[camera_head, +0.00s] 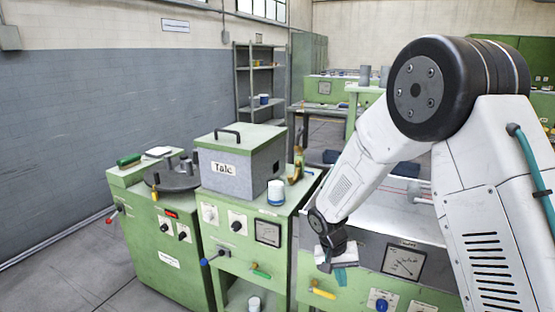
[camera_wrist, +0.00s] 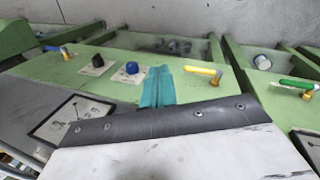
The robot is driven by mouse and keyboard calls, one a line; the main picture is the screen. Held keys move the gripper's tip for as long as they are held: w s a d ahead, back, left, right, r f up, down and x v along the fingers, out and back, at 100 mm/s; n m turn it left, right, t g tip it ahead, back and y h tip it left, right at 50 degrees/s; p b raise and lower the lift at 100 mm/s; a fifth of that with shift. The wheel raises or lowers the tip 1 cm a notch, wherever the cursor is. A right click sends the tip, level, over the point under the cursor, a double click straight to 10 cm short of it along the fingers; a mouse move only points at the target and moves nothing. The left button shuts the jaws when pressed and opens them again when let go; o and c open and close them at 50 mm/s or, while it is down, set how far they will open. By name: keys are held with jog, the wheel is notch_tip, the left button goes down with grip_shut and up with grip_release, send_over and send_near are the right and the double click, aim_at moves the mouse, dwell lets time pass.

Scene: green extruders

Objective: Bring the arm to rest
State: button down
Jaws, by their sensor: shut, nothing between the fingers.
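My arm reaches down from the right in the head view, bent at its large black joint. My gripper (camera_head: 340,276) hangs low in front of the green machine with the dial gauge (camera_head: 403,262). Its teal fingers are together, with nothing seen between them. In the wrist view my gripper (camera_wrist: 157,88) shows as a teal strip against the machine's green front panel (camera_wrist: 120,62). A black knob (camera_wrist: 92,61), a blue knob (camera_wrist: 131,68) and a yellow-handled valve (camera_wrist: 203,71) are near it in that view. I cannot tell whether the fingers touch the panel.
Another green machine (camera_head: 166,250) is at left. A shelf rack (camera_head: 259,84) stands behind. Open floor (camera_head: 75,275) lies at lower left.

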jog(key=s+d+r+n+t+y, duration=0.1)
jog(key=s+d+r, duration=0.3)
jog(key=s+r, duration=1)
jog(key=s+d+r+n+t+y, duration=0.1)
jog(key=s+d+r+y, duration=0.1)
jog(key=s+r, duration=1.2)
jog(key=s+d, duration=0.1)
jog(key=s, duration=0.2)
jog(key=shift+s+d, duration=0.25)
jog(key=shift+d, duration=0.1)
jog(key=shift+a, duration=0.15)
